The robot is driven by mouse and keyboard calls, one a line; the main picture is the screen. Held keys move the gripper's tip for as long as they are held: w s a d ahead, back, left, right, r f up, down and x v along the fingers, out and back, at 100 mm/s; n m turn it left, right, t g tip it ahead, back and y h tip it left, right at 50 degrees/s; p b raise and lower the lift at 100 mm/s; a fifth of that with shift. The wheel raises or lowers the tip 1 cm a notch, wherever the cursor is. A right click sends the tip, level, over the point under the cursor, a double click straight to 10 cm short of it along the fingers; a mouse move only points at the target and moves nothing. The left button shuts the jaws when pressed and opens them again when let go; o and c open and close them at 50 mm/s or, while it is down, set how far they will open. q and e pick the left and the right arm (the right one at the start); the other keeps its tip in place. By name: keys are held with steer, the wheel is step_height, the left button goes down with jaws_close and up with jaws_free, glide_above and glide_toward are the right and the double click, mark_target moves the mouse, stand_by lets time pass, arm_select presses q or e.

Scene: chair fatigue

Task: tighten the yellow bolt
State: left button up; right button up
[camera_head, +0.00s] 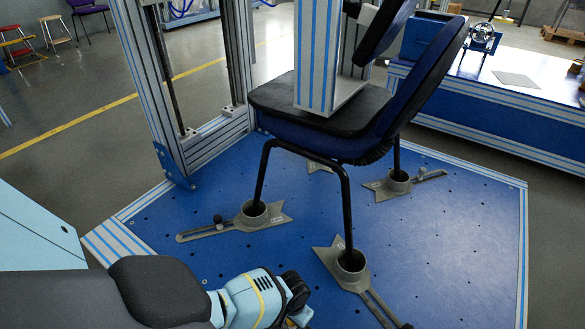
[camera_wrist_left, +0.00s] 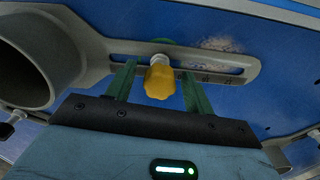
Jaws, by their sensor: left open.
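The yellow bolt (camera_wrist_left: 159,82) has a knobbed yellow head on a pale shank. In the left wrist view it sits at the slot of a grey slotted bracket (camera_wrist_left: 235,68). My left gripper (camera_wrist_left: 159,70) is open, with one green finger on each side of the bolt and visible gaps between them and its head. In the head view my left arm comes in at the bottom left and its wrist (camera_head: 256,297) is low over the blue platform; the fingers cannot be made out there. I cannot pick out the yellow bolt in the head view. My right gripper is not in view.
A dark blue chair (camera_head: 330,135) stands with its legs in grey cup brackets (camera_head: 255,212) on the blue perforated platform (camera_head: 440,230). A striped metal column (camera_head: 318,60) comes down onto the seat. A grey cup (camera_wrist_left: 35,62) is left of the gripper.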

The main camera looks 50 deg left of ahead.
arm_select(q)
steer(key=shift+n, duration=0.8)
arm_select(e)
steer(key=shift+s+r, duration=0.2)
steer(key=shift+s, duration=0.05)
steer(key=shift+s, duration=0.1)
arm_select(q)
steer(key=shift+n, duration=0.3)
steer(key=n, duration=0.3)
steer(key=shift+p, duration=0.4)
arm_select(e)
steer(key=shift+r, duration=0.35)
